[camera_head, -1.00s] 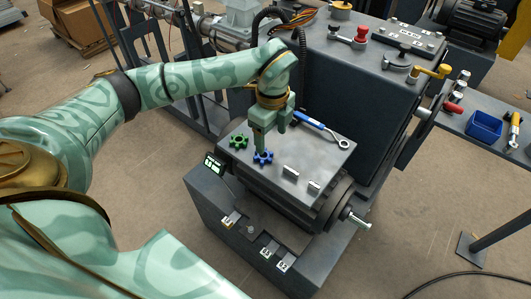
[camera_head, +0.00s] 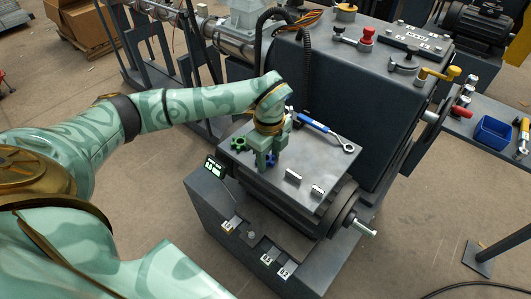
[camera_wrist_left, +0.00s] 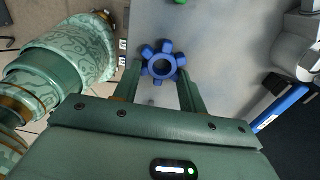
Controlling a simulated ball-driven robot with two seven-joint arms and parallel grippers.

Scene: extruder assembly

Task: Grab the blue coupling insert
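The blue coupling insert (camera_head: 272,160), a star-shaped ring, lies on the flat grey top plate (camera_head: 310,157) of the machine. It is partly hidden behind my left gripper (camera_head: 266,162) in the head view. In the left wrist view the insert (camera_wrist_left: 166,50) shows clearly at the fingertips of the left gripper (camera_wrist_left: 160,74). The fingers are apart, one to each side of its lower part; I cannot tell whether they touch it. My right gripper is not in view.
A green star-shaped insert (camera_head: 238,144) lies left of the blue one. A blue-handled wrench (camera_head: 322,132) lies along the plate's back. Two small metal blocks (camera_head: 293,177) stand near its front edge. A tall dark housing (camera_head: 340,90) rises behind the plate.

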